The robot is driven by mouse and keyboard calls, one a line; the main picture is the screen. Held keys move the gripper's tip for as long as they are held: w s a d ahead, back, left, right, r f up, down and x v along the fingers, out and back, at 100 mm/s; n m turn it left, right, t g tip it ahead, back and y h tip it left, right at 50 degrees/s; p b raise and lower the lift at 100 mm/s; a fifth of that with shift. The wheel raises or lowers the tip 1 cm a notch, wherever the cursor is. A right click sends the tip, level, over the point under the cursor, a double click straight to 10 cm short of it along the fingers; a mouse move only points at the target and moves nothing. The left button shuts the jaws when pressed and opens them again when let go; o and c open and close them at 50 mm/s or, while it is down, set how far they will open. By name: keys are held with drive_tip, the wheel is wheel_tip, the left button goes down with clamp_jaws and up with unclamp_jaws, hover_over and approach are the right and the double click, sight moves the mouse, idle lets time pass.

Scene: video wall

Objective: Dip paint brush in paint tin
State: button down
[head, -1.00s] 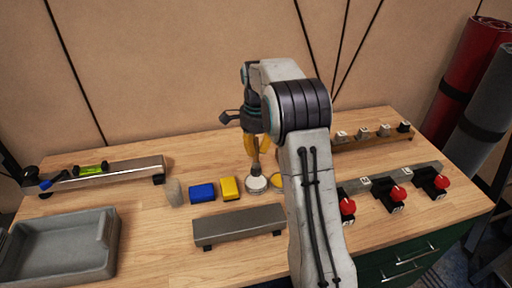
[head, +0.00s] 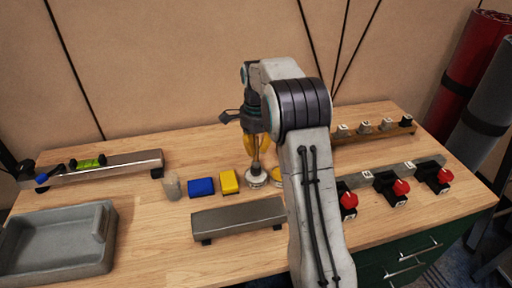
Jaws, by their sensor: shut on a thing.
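My gripper (head: 255,154) points down with its yellow fingers over the workbench, shut on the paint brush (head: 256,168), of which only a short lower part shows. A small tin with a pale top (head: 256,181) stands directly below it. The brush's lower end meets the tin's top in the picture; I cannot tell how deep it reaches. Another small tin with a yellow top (head: 278,175) stands just to the right, partly hidden by my arm.
Yellow (head: 229,181) and blue (head: 201,187) blocks and a grey cup (head: 170,186) stand left of the tin. A grey raised bar (head: 238,221) lies in front. A grey tray (head: 60,262) is at left, red-knobbed switches (head: 402,187) at right.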

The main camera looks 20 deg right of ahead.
sight(256, 137)
drive_tip(key=shift+s+f, duration=0.1)
drive_tip(key=shift+f, duration=0.45)
idle(1.8)
drive_tip(key=shift+r, duration=0.15)
drive_tip(key=shift+r+p, duration=3.2)
drive_tip(key=shift+r, duration=0.3)
